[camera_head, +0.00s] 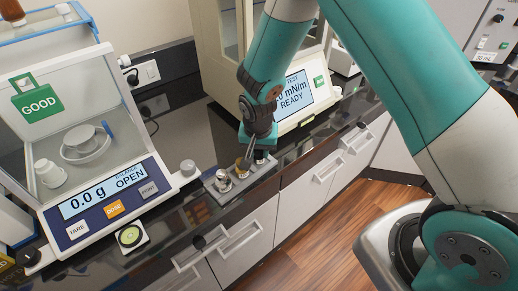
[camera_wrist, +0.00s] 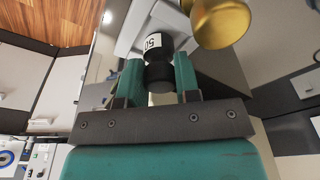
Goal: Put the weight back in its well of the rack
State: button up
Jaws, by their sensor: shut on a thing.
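My gripper (camera_head: 257,140) is over the right end of the grey rack (camera_head: 250,181) on the dark counter. In the wrist view, the gripper's teal fingers (camera_wrist: 158,82) are shut on the black weight (camera_wrist: 157,72), which has a white band with a printed number. In the head view, the weight's lower part (camera_head: 260,157) shows beneath the fingers at the right end of the rack. I cannot tell whether it is seated in its well. A brass weight (camera_head: 243,167) stands close to its left; it also shows large in the wrist view (camera_wrist: 220,20). A silver weight (camera_head: 223,181) stands at the rack's left end.
A balance (camera_head: 110,195) with a lit display reading 0.0 g and OPEN stands left of the rack. A second instrument (camera_head: 293,97) with a READY screen stands behind my gripper. The counter's front edge and drawers (camera_head: 310,190) run close along the rack.

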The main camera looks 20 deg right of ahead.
jog(key=shift+f, duration=0.25)
jog(key=o, duration=1.3)
jog(key=shift+r, duration=0.15)
notch_tip(320, 180, up, 17)
jog(key=s+a+b, duration=0.1)
jog(key=s+b, duration=0.1)
jog(key=b, duration=0.1)
jog(key=shift+s, duration=0.15)
jog(key=shift+s+a+r, duration=0.1)
